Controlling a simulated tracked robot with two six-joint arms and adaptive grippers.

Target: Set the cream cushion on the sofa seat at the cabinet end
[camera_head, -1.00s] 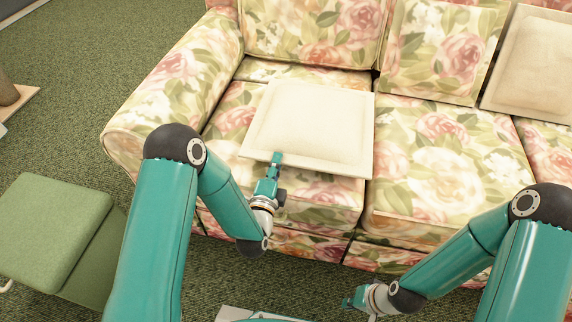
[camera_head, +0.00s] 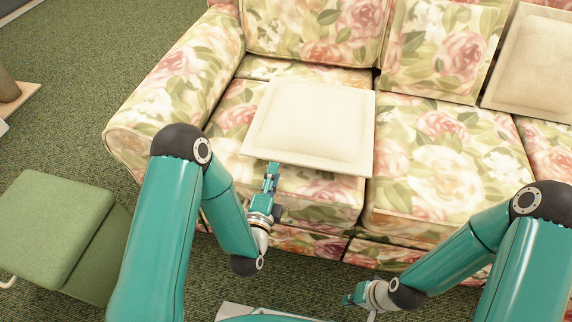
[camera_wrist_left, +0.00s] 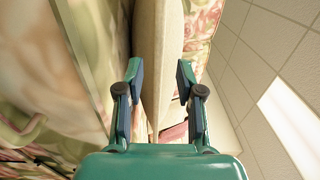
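A square cream cushion (camera_head: 312,122) lies flat on the floral sofa's left seat (camera_head: 313,196), with its right edge at the seam to the seat beside it. My left gripper (camera_head: 271,169) is just in front of the cushion's front edge. In the left wrist view, its fingers (camera_wrist_left: 158,76) are spread apart, with the cushion's edge (camera_wrist_left: 158,45) showing in the gap and beyond; they do not look closed on it. My right gripper (camera_head: 348,299) is low in front of the sofa, away from the cushion; its fingers are too small to read. No cabinet is recognizable.
Another cream cushion (camera_head: 535,62) leans on the backrest at the right, beside a floral back cushion (camera_head: 440,50). The sofa's left arm (camera_head: 170,95) borders the seat. A green padded seat (camera_head: 55,222) stands at the left. Green carpet (camera_head: 85,95) is clear between.

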